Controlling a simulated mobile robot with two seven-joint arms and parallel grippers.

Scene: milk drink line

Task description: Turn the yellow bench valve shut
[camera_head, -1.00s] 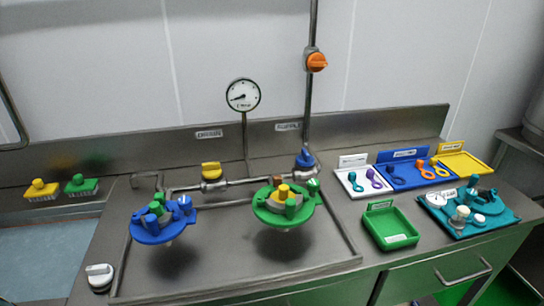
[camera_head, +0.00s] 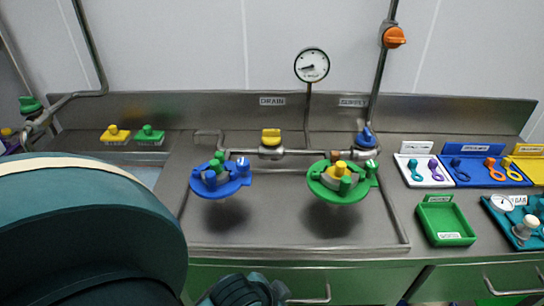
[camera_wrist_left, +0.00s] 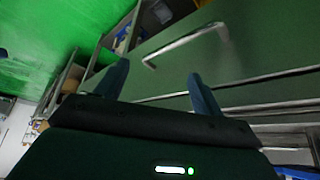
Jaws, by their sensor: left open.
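The yellow bench valve (camera_head: 271,138) sits on the metal pipe at the back of the steel bench, below the DRAIN label. Its handle appears to lie across the picture, left to right. My left arm comes in at the lower left of the head view, and part of the left gripper (camera_head: 245,292) shows at the bottom edge, in front of the bench and well short of the valve. In the left wrist view the left gripper (camera_wrist_left: 158,90) is open with nothing between its fingers, facing a green cabinet front with a metal handle. My right gripper is not in view.
A blue valve (camera_head: 366,138) and a pressure gauge (camera_head: 312,65) stand near the pipe. Blue (camera_head: 220,184) and green (camera_head: 341,188) round fittings stand before it. A green tray (camera_head: 445,224) and tool mats lie at right. An orange valve (camera_head: 394,37) is higher up.

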